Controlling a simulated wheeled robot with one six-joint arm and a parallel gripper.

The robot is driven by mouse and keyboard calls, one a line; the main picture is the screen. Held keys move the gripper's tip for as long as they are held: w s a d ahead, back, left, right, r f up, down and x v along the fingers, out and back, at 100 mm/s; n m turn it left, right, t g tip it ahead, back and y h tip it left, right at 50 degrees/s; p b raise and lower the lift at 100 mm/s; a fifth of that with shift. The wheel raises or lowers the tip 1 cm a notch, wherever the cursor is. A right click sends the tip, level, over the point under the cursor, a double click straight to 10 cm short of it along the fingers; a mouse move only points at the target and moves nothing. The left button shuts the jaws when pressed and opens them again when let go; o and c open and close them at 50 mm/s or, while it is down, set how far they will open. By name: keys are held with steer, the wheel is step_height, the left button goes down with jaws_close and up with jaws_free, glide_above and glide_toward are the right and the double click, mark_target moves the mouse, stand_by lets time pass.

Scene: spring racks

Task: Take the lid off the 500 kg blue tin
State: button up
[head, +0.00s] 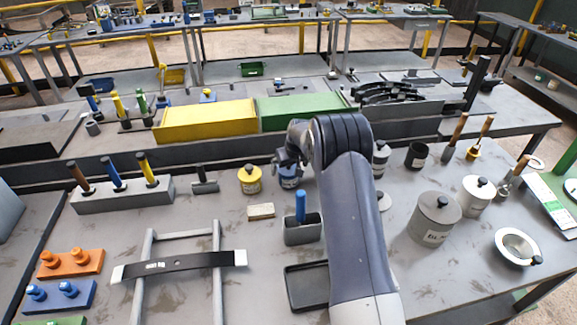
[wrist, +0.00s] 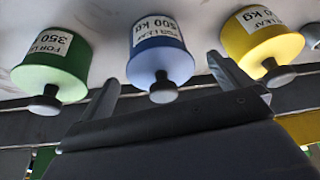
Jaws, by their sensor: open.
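The blue tin (wrist: 158,65) stands in the middle of the wrist view, which shows the tins upside down. Its white label reads 500 KG and its grey lid knob (wrist: 163,90) points toward my gripper. In the head view the blue tin (head: 289,178) is partly covered by my gripper (head: 289,158). In the wrist view my gripper (wrist: 163,75) is open, with one finger on each side of the blue tin's knob. Nothing is held.
A yellow tin (wrist: 262,45) and a green tin (wrist: 52,65) labelled 350 flank the blue one. The yellow tin (head: 250,180) also shows in the head view. A wooden block (head: 261,211) and a grey holder with a blue handle (head: 303,230) are in front.

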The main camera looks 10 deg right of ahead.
steer(key=c, duration=1.1)
